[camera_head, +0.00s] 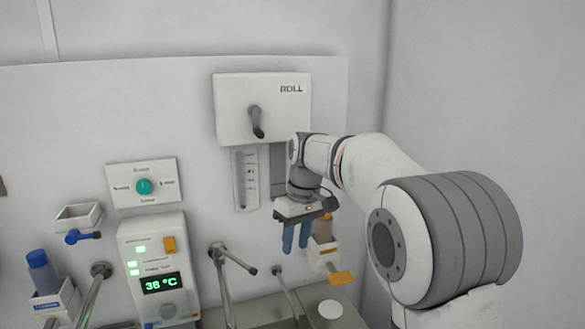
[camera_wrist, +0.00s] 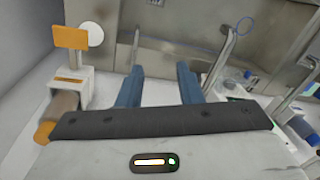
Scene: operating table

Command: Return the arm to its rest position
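My gripper (camera_head: 296,245) hangs from my raised arm with its two blue fingers pointing down, in front of the white wall panel and below the box marked ROLL. In the wrist view the fingers of my gripper (camera_wrist: 162,78) stand clearly apart with nothing held between them. In the head view my arm reaches in from the right and covers part of the panel behind it.
The ROLL box (camera_head: 290,110) with its dark lever is just above my wrist. A bottle holder with an orange tab (camera_head: 341,278) is close right of the fingers. Metal posts (camera_head: 225,285) and a 38 °C device (camera_head: 158,275) stand to the left.

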